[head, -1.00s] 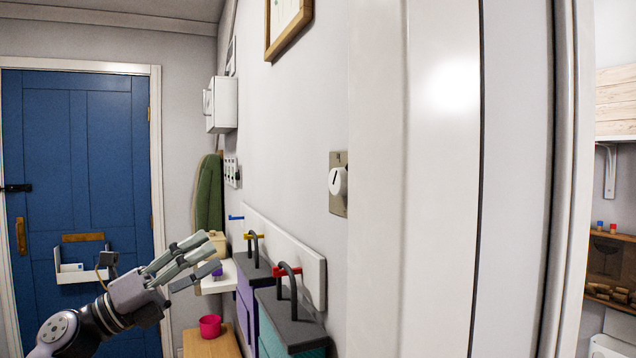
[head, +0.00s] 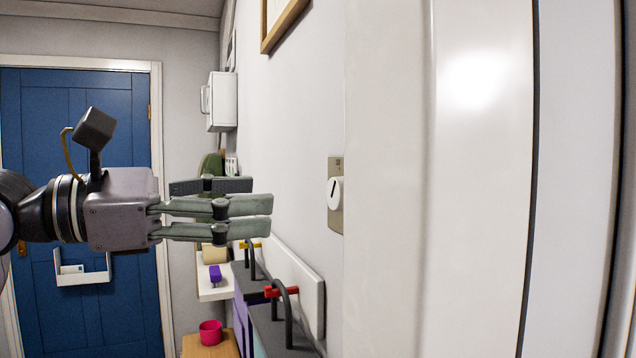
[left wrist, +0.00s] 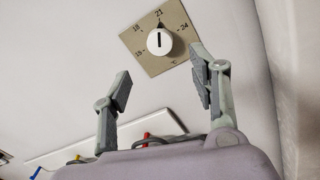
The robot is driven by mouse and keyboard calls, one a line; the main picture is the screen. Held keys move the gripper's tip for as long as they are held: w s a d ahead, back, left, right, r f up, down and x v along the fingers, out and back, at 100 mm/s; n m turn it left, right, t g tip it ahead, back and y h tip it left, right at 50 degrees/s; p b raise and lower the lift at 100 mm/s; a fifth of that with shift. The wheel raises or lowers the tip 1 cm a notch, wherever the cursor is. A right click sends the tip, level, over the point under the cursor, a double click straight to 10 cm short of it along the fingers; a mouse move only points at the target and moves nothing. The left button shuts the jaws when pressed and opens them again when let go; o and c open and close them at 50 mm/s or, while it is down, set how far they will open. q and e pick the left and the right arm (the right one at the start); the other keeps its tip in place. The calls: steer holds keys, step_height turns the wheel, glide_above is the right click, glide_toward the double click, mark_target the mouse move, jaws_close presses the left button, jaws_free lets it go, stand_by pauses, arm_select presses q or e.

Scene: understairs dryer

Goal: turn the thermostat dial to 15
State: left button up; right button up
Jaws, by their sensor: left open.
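The thermostat dial (head: 334,193) is a white round knob with a dark mark, on a beige plate (head: 337,164) on the wall. In the left wrist view the dial (left wrist: 160,43) shows its mark lined up towards 21. The plate (left wrist: 176,20) there reads 15, 18, 21 and 24. My left gripper (head: 258,207) is open and empty, pointing right, short of the dial in the head view. In the left wrist view its fingers (left wrist: 161,80) are spread, with the dial between and beyond them, not touching. My right gripper is not in view.
A white wall edge (head: 390,200) stands right of the dial. Below are a hook rail (head: 297,275) with hanging bags, a shelf with a purple item (head: 215,274), and a pink cup (head: 210,331). A white wall box (head: 222,101) hangs farther back.

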mark_target(332, 194)
arm_select(q)
steer(key=p+x, duration=0.2)
steer(key=x, duration=0.7)
steer(key=shift+r, duration=0.1)
steer(key=shift+w+d, duration=0.2)
steer(key=shift+d, duration=0.1)
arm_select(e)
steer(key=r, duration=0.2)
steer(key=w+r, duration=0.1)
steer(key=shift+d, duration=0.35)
arm_select(q)
steer(key=shift+c, duration=0.2)
steer(key=c, duration=1.1)
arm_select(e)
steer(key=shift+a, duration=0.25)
